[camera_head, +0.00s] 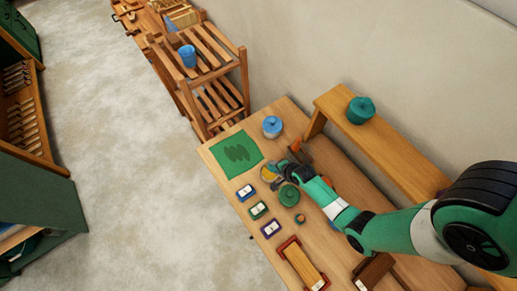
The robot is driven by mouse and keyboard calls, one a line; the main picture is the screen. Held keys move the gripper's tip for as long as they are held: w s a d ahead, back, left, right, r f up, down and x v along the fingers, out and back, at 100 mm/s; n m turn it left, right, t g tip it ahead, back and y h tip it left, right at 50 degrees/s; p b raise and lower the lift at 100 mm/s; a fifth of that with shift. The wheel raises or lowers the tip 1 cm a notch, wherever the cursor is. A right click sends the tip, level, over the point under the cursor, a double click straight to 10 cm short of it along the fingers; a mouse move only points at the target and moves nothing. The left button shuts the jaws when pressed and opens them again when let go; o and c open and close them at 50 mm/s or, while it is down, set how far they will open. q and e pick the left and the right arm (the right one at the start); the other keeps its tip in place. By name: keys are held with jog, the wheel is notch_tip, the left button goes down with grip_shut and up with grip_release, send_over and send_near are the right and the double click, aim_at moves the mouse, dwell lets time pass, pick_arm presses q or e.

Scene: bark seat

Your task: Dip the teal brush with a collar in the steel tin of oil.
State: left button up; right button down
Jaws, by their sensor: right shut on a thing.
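My right arm reaches in from the right over the workbench (225,168). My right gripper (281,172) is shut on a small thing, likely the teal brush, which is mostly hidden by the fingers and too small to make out. The gripper is right at a small round tin with yellowish contents (267,173), which looks like the steel tin of oil. The gripper partly covers the tin's right side. I cannot tell whether the brush touches the oil. My left gripper is not in view.
A round green pot (289,195) stands close below the gripper. A blue lidded jar (272,126) and a green mat (236,154) are beyond the tin. A teal pot (361,110) stands on the raised shelf (390,152).

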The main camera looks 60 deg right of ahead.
jog(key=shift+s+d+r, duration=0.25)
jog(key=shift+s+r, duration=0.05)
jog(key=shift+s, duration=0.05)
notch_tip(320, 180, down, 6)
jog(key=b, duration=0.6)
jog(key=shift+f+b, duration=0.3)
jog(key=shift+f, duration=0.25)
dwell(1.5)
notch_tip(320, 180, up, 7)
jog(key=p, duration=0.7)
jog(key=shift+r, duration=0.15)
